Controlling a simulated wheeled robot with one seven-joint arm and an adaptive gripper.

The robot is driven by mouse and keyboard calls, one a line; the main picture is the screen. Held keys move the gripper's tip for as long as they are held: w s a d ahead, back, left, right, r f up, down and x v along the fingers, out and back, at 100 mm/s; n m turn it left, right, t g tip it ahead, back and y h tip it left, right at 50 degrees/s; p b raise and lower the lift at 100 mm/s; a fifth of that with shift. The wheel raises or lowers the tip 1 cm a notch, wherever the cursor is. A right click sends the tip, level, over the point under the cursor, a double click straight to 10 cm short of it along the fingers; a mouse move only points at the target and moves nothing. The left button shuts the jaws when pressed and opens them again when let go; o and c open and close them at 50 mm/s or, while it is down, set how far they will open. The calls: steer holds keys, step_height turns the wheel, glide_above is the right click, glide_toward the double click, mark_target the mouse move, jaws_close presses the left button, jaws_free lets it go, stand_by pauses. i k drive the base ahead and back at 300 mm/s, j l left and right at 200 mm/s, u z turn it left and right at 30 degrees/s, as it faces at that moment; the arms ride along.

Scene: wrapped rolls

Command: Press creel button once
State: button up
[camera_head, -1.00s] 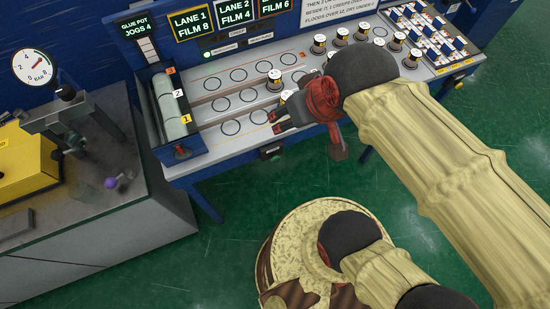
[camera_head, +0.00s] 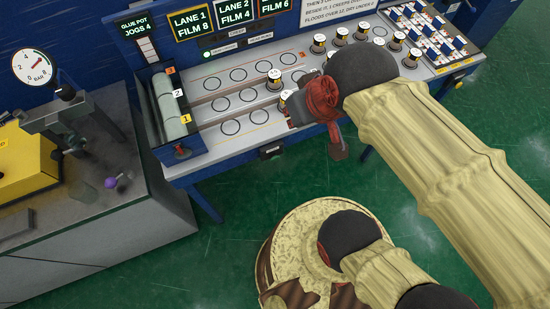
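No button in the camera view can be surely read as the creel button. A small sign with lettering too small to read (camera_head: 236,33) sits on the back panel, above two dark label plates (camera_head: 224,47) and a lit greenish-white lamp or button (camera_head: 207,54). A dark box with a greenish face (camera_head: 271,152) is fixed to the bench's front edge. My gripper (camera_head: 296,109) is over the front right of the ringed bench top, beside a wrapped roll (camera_head: 285,99). Its fingers are mostly hidden by the red wrist, so their opening does not show.
Several wrapped rolls stand on the bench (camera_head: 212,143) at right, near a rack of rolls (camera_head: 432,38). A roller box (camera_head: 172,110) with a red-knobbed lever is at left. A grey cabinet (camera_head: 110,225) with a gauge stands further left.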

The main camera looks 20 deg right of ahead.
mark_target(275, 158)
steer(key=k+j, duration=0.85)
steer(key=i+j+z, duration=0.05)
